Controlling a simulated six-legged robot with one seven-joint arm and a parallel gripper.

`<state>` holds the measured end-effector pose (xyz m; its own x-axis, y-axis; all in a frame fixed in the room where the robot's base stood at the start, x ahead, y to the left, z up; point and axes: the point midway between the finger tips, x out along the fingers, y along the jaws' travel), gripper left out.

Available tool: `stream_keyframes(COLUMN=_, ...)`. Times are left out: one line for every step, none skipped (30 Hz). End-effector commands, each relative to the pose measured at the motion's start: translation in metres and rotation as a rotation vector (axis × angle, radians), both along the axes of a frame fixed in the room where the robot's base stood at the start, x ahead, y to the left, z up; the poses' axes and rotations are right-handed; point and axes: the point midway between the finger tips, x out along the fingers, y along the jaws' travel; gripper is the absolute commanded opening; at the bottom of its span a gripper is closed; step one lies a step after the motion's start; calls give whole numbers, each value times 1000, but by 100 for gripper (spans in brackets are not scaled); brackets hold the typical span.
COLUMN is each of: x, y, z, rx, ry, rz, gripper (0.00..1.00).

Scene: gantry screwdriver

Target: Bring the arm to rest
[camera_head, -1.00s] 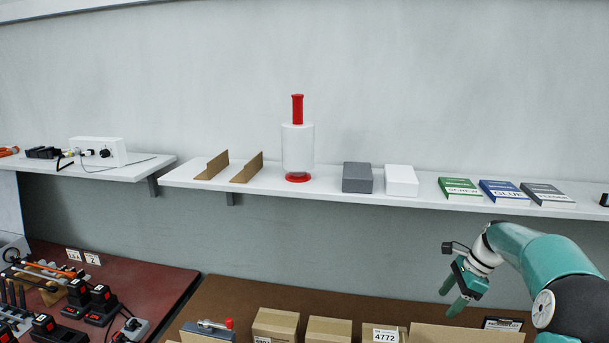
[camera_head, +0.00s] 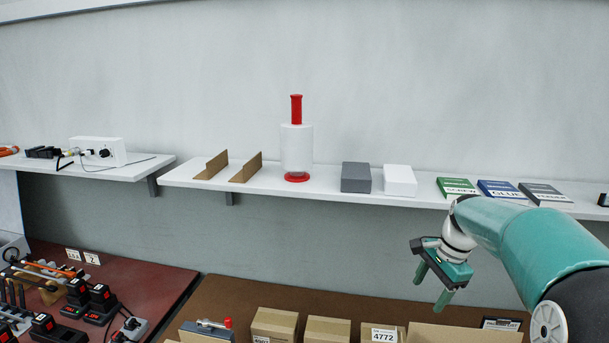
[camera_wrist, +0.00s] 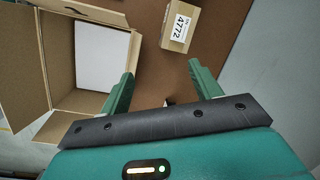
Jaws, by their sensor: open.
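My gripper (camera_head: 431,288) is at the end of my teal arm at the right of the head view. It is open and empty, with its two green fingers apart and pointing down. It hangs in the air above the cardboard boxes on the brown bench, below the wall shelf's level.
An open cardboard box (camera_wrist: 45,60) lies beside my gripper, with a white panel inside. A closed box labelled 4772 (camera_wrist: 180,25) stands near it. The white shelf (camera_head: 340,190) holds boxes, books and a red-and-white roll (camera_head: 297,150). The red bench (camera_head: 150,280) carries tools.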

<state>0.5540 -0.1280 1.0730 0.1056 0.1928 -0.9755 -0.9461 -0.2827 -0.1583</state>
Motion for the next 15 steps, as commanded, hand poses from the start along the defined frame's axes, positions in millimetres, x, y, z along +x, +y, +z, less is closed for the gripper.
stream_keyframes(x=-14, y=14, z=14, rx=-35, ry=-28, rz=63, gripper=63)
stream_keyframes(x=-21, y=20, z=19, rx=-55, ry=-42, rz=102, gripper=63)
stream_keyframes(x=-31, y=29, z=26, rx=-80, ry=-61, rz=152, gripper=63)
stream_keyframes(x=-39, y=35, z=30, rx=-98, ry=-75, rz=192, gripper=63)
stream_keyframes(x=-47, y=41, z=35, rx=-116, ry=-89, rz=229, gripper=63)
stream_keyframes(x=-58, y=49, z=41, rx=-141, ry=-109, rz=280, gripper=63)
stream_keyframes(x=-67, y=54, z=44, rx=-159, ry=-122, rz=316, gripper=63)
stream_keyframes(x=-76, y=60, z=48, rx=-177, ry=-137, rz=355, gripper=63)
stream_keyframes(x=-87, y=67, z=52, rx=-200, ry=-154, rz=404, gripper=63)
stream_keyframes(x=-96, y=72, z=54, rx=-217, ry=-169, rz=441, gripper=63)
stream_keyframes(x=-105, y=76, z=56, rx=-234, ry=-182, rz=478, gripper=63)
stream_keyframes(x=-117, y=82, z=59, rx=-257, ry=-202, rz=528, gripper=63)
stream_keyframes(x=-126, y=86, z=61, rx=-274, ry=-215, rz=564, gripper=63)
stream_keyframes(x=-135, y=90, z=62, rx=-290, ry=-229, rz=602, gripper=63)
stream_keyframes(x=-147, y=95, z=63, rx=-313, ry=-247, rz=650, gripper=63)
